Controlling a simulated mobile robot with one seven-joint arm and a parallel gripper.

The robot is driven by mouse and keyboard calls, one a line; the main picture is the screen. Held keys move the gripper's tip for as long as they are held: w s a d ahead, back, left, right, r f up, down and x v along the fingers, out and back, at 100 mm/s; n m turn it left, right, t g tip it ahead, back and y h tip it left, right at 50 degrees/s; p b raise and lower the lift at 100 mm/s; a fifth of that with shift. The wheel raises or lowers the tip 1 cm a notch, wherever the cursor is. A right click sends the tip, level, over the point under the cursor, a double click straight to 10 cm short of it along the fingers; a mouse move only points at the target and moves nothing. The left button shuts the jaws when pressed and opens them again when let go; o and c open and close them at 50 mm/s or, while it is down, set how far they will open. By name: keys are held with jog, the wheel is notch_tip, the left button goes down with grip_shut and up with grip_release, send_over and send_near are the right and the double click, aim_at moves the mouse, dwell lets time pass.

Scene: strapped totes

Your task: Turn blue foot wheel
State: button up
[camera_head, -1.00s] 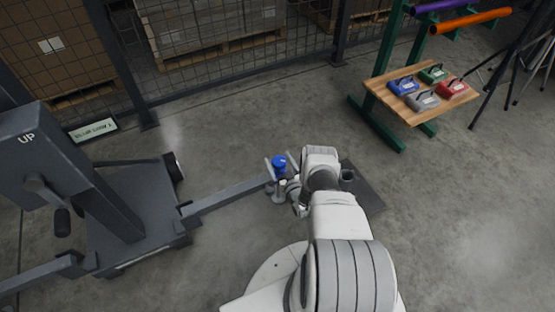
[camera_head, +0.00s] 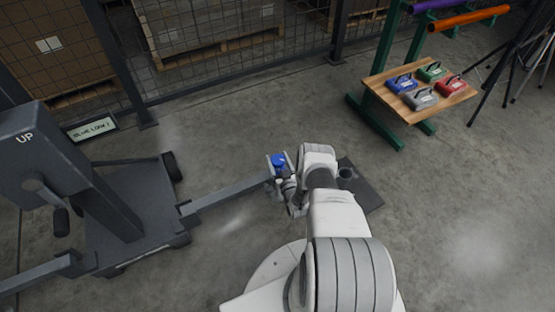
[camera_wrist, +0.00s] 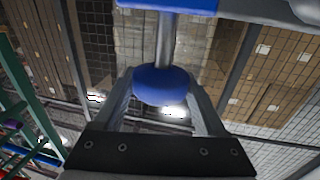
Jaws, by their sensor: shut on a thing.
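The blue foot wheel (camera_head: 279,160) is a small blue round knob at the end of a grey leg (camera_head: 230,193) of the lift machine. In the wrist view, the blue wheel (camera_wrist: 161,84) sits on a metal stem between my two fingers, below a blue part (camera_wrist: 170,4). My gripper (camera_wrist: 162,88) is shut on the wheel, one finger on each side. In the head view, my gripper (camera_head: 284,170) is at the leg's end and partly hides the wheel's surroundings. A small sign (camera_head: 93,130) behind the machine reads something like "BLUE LOW", its end unclear.
The grey lift machine marked "UP" (camera_head: 27,139) stands at left. A wire fence (camera_head: 240,84) with boxes on pallets runs behind. A wooden bench (camera_head: 384,92) with several coloured cases stands at the upper right.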

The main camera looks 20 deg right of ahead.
jog(key=m+g+h, duration=0.1)
jog(key=m+h, duration=0.1)
jog(key=h, duration=0.1)
jog(key=m+g+h, duration=0.1)
jog(key=m+h, duration=0.1)
jog(key=h, duration=0.1)
jog(key=shift+d+m+g+h, duration=0.1)
jog(key=shift+m+g+h, duration=1.1)
jog(key=shift+h, duration=0.4)
jog(key=shift+m, duration=0.3)
jog(key=o, duration=1.3)
